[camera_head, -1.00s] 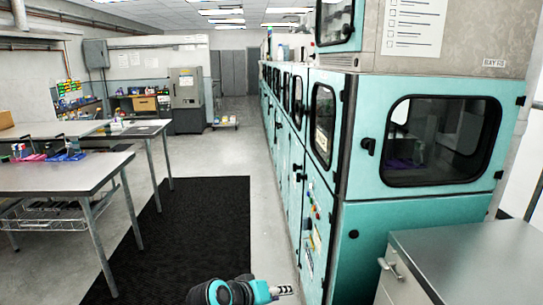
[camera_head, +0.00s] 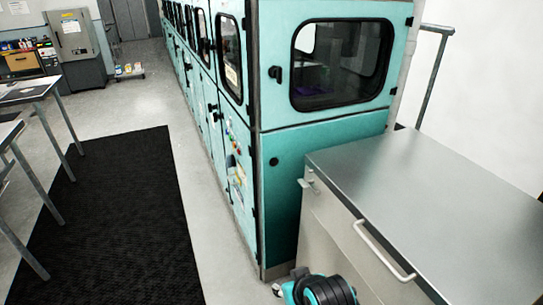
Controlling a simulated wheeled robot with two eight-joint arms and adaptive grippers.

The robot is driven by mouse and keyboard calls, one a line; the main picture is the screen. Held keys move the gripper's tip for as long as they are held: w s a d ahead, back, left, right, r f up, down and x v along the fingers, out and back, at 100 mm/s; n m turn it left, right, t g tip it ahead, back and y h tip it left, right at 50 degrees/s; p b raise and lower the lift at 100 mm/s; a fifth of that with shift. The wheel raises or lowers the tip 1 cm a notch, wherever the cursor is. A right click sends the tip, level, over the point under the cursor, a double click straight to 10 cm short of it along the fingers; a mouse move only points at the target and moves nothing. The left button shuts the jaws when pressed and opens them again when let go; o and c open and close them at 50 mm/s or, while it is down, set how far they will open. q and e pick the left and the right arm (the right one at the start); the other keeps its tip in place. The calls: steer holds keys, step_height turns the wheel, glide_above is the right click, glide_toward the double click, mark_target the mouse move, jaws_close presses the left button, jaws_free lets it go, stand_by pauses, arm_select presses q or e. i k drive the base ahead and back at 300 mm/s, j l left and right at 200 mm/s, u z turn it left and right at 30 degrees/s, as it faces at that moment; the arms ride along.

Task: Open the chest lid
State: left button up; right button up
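A steel chest (camera_head: 325,236) with a flat grey metal lid (camera_head: 430,190) stands at the right. The lid looks shut, lying flat on the body. A bar handle (camera_head: 384,250) sits on the chest's front, just below the lid's front edge. A small latch-like fitting (camera_head: 309,182) is at the far front corner. A teal and black piece of my own arm shows at the bottom edge, in front of the chest. I cannot make out either gripper's fingers.
A teal machine cabinet (camera_head: 288,190) with dark windows stands right behind the chest. A black floor mat (camera_head: 110,225) lies on open floor to the left. Table legs (camera_head: 45,125) stand at the left edge. A grey metal rail (camera_head: 433,75) rises behind the chest.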

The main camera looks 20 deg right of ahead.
mark_target(465, 235)
steer(key=l+z, duration=0.1)
steer(key=z, duration=0.8)
steer(key=l+z, duration=0.15)
steer(key=z, duration=0.3)
steer(key=j+u, duration=0.25)
steer(key=k+l, duration=0.05)
